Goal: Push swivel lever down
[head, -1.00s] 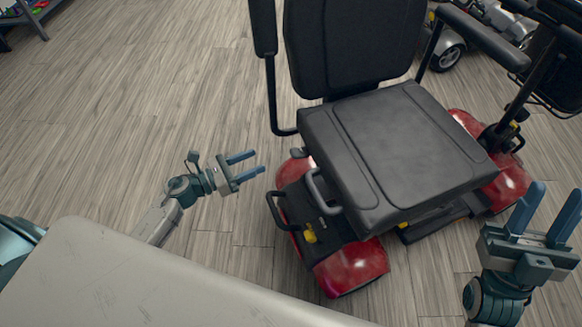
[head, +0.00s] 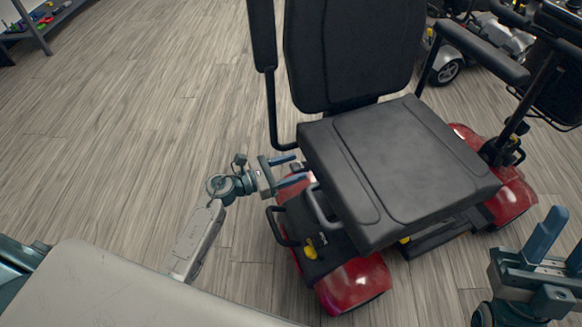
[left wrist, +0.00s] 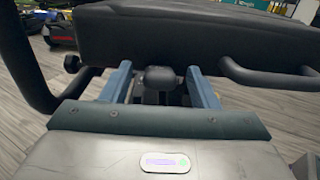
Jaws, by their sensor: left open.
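A red scooter (head: 355,283) with a black padded seat (head: 400,165) stands ahead. My left gripper (head: 299,168) is open beside the seat's left edge, its fingertips close to it. In the left wrist view a dark knob (left wrist: 160,78) shows between the open fingers, below the seat edge (left wrist: 190,38). A curved grey handle (head: 321,206) sticks out from the seat's side; it also shows right of the fingers in the left wrist view (left wrist: 262,76). I cannot tell for sure which part is the swivel lever. My right gripper (head: 562,245) is open and empty at the lower right.
A black armrest post (head: 270,110) stands behind the left gripper. A black rear loop (head: 278,228) and a yellow lever (head: 311,250) are at the scooter's back. Another scooter (head: 480,42) is at the upper right.

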